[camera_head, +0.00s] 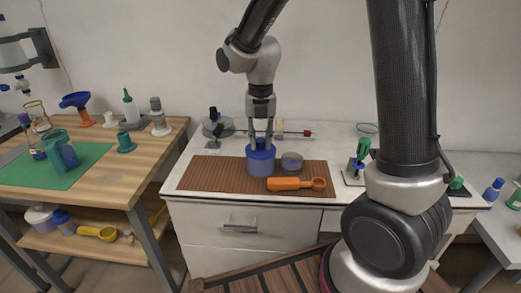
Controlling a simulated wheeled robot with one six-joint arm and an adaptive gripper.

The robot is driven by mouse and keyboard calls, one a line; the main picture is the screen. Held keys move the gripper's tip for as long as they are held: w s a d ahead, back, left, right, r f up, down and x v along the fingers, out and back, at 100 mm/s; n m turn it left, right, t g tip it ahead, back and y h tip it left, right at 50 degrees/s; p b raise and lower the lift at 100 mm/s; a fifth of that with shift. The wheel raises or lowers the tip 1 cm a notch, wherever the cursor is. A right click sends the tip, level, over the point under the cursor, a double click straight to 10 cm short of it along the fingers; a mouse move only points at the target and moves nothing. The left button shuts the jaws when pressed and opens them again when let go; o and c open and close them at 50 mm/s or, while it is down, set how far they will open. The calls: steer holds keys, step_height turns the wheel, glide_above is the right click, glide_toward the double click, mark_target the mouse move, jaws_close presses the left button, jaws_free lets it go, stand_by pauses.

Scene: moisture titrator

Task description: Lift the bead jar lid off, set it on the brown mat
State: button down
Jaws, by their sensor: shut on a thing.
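A blue jar (261,164) stands upright on the brown mat (215,177) on the white bench. My gripper (261,141) points straight down over its top, with its fingers at the jar's upper part. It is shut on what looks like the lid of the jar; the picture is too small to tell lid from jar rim. A small grey-blue round container (292,161) stands on the mat just right of the jar.
An orange scoop (290,184) lies at the mat's front right. A dark-topped device (214,128) stands behind the mat at the left. A green-handled item (360,158) stands to the right. The mat's left part is clear.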

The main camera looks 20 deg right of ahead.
steer(key=shift+r, duration=0.45)
stand_by(0.4)
steer(key=shift+r, duration=1.95)
